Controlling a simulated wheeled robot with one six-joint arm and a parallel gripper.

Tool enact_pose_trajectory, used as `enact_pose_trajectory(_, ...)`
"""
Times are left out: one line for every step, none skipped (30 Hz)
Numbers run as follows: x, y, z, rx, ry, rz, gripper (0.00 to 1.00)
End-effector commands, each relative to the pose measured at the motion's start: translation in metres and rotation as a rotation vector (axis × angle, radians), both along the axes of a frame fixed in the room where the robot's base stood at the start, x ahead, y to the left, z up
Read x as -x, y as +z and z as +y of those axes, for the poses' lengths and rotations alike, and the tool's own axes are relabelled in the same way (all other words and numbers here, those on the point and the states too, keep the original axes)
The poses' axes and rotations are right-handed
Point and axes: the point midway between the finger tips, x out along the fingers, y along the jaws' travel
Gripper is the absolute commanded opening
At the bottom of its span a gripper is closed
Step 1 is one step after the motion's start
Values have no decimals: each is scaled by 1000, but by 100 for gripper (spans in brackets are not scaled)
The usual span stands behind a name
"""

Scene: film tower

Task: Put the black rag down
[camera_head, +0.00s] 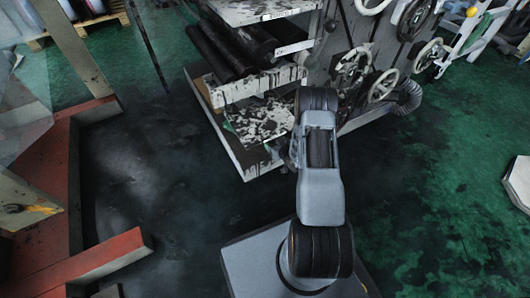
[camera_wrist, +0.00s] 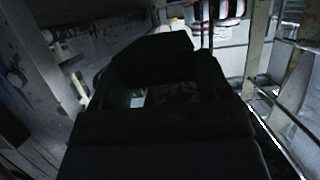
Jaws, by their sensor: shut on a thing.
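My gripper (camera_wrist: 165,75) fills the middle of the wrist view as a dark shape, shut on the black rag (camera_wrist: 155,46). The rag is a black mass at the far end of the jaws. Rag and fingers are both so dark that their border is hard to tell. In the head view my grey arm reaches forward to the machine, and it hides the gripper and the rag.
A machine with paint-spattered shelves (camera_head: 262,84), dark rollers (camera_head: 222,52) and several handwheels (camera_head: 352,68) stands ahead. A red-edged frame (camera_head: 105,256) is at left. Green floor (camera_head: 440,190) is open at right. In the wrist view, pale uprights (camera_wrist: 257,45) stand at right.

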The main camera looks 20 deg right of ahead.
Motion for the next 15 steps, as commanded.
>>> enact_pose_trajectory(-8, -16, 5, 0, 3, 0, 28)
enact_pose_trajectory(-12, -21, 7, 0, 2, 0, 28)
enact_pose_trajectory(-17, -27, 9, -1, 1, 1, 28)
enact_pose_trajectory(-20, -31, 11, 0, 1, -1, 28)
enact_pose_trajectory(-23, -35, 13, -1, 2, -1, 28)
enact_pose_trajectory(-27, -39, 15, -1, 2, -1, 28)
enact_pose_trajectory(-29, -42, 16, -1, 2, 0, 28)
enact_pose_trajectory(-31, -44, 17, -1, 2, 0, 28)
enact_pose_trajectory(-34, -46, 18, -1, 2, 0, 28)
enact_pose_trajectory(-35, -48, 19, 0, 2, -1, 28)
enact_pose_trajectory(-36, -49, 20, 0, 2, -1, 28)
enact_pose_trajectory(-37, -50, 21, 0, 3, -1, 28)
enact_pose_trajectory(-38, -50, 21, 0, 3, -1, 28)
enact_pose_trajectory(-38, -50, 21, 0, 3, -1, 28)
enact_pose_trajectory(-39, -51, 22, 0, 3, -1, 28)
